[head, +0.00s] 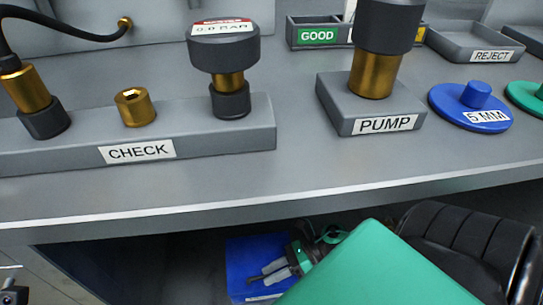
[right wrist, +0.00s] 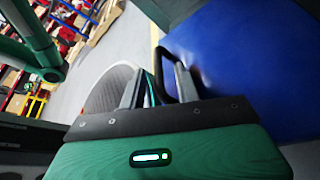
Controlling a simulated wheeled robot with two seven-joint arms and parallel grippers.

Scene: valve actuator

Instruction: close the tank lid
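A flat blue surface (head: 240,258) lies below the bench in the head view. It fills the upper right of the right wrist view (right wrist: 235,65), and I cannot tell whether it is the tank lid. A black looped handle (right wrist: 181,75) stands in front of it. My right gripper (right wrist: 160,86) has its grey fingers apart, with part of the handle between or just beyond them. Contact is unclear. The same gripper (head: 264,272) is low over the blue surface in the head view. A small grey and dark piece at the bottom left may be my left gripper (head: 12,283).
The grey bench (head: 190,190) overhangs the blue surface. It carries the CHECK block (head: 235,138), PUMP block (head: 345,112), blue 5 MM disc (head: 460,103), GOOD bin (head: 310,22) and REJECT tray (head: 455,40). Open floor (right wrist: 135,50) and distant shelves show in the wrist view.

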